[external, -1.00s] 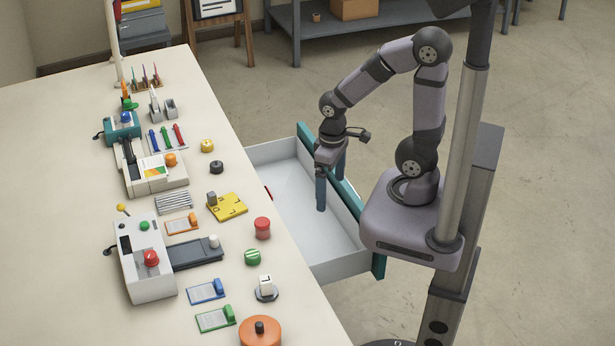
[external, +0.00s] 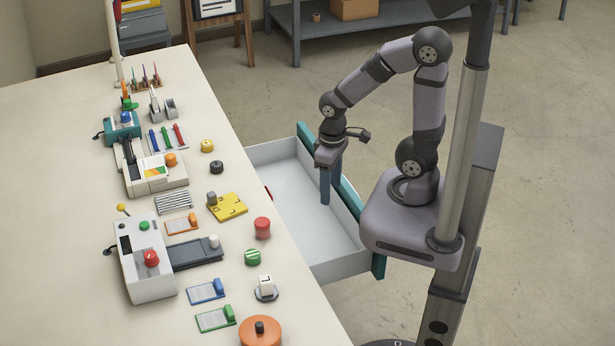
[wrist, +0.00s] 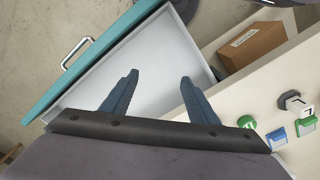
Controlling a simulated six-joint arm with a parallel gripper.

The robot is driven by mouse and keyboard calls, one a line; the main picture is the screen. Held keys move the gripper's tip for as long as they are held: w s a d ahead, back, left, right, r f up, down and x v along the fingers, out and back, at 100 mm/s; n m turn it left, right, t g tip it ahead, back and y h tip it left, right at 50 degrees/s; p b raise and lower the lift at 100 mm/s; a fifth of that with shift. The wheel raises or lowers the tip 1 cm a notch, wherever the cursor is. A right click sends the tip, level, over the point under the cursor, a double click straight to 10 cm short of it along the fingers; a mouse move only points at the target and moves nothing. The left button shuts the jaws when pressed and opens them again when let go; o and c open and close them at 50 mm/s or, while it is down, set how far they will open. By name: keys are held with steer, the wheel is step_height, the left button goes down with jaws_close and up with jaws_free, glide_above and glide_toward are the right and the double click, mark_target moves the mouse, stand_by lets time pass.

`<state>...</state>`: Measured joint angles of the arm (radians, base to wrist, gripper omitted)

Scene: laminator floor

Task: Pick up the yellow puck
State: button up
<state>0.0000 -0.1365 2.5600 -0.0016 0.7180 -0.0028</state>
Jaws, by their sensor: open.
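The yellow puck (external: 207,146) stands on the cream table near its right edge, just behind a black puck (external: 216,167). It is not seen in the wrist view. My gripper (external: 331,188) is over the pulled-out drawer (external: 285,151), to the right of the table and apart from the yellow puck. In the wrist view its two blue fingers (wrist: 160,77) are spread, with nothing between them but the drawer's pale floor behind.
A red puck (external: 262,228), a green striped puck (external: 252,257) and a yellow plate (external: 227,207) lie along the table's right side. A large orange disc (external: 260,332) is at the front. In the wrist view a brown box (wrist: 252,45) is beside the drawer.

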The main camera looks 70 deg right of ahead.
steer(key=shift+r, duration=0.15)
step_height(320, 180, up, 5)
steer(key=w+d+t+b, duration=0.2)
steer(key=w+d+t, duration=0.25)
steer(key=w, duration=0.85)
steer(key=w+d+f+t+b, duration=0.15)
steer(key=w+d+t, duration=0.3)
steer(key=w, duration=0.85)
steer(key=w+d+t+b, duration=0.2)
steer(key=w+d+t, duration=0.25)
steer(key=w, duration=0.85)
glide_toward(214, 145)
steer(key=shift+w+a+f, duration=0.1)
steer(key=shift+w+a, duration=0.1)
steer(key=shift+w, duration=0.85)
steer(key=shift+f, duration=0.25)
steer(key=shift+d+p+x, duration=0.2)
steer(key=shift+p+x, duration=1.2)
steer(key=shift+x, duration=2.3)
steer(key=shift+s, duration=0.1)
steer(key=shift+c, duration=0.6)
steer(key=c, duration=1)
